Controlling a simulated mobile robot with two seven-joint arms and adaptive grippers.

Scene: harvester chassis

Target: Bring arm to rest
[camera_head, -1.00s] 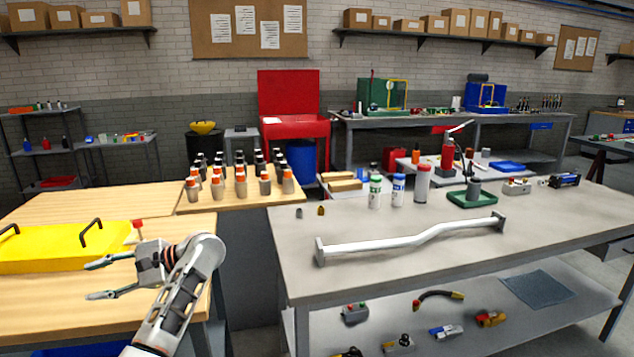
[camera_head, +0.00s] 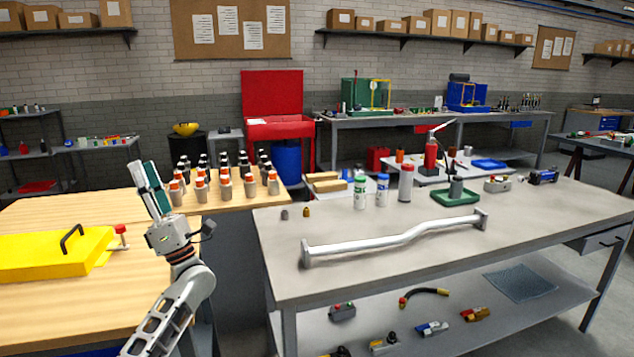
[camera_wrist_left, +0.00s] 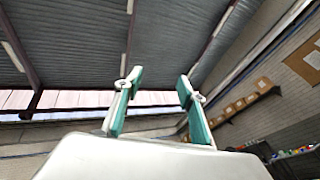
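My left arm comes in from the lower left in the head view. Its gripper (camera_head: 153,190) points upward above the wooden table, near the yellow case, and touches nothing that I can see. In the left wrist view the two green-faced fingers (camera_wrist_left: 152,100) stand wide apart with nothing between them. Behind them are the ceiling and the upper wall. My right arm and gripper are not in view.
A yellow case (camera_head: 45,258) with a black handle lies on the wooden table (camera_head: 120,315). Several orange-capped bottles (camera_head: 200,188) stand behind my gripper. A grey workbench (camera_head: 380,275) to the right bears a white bent bar (camera_head: 390,238).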

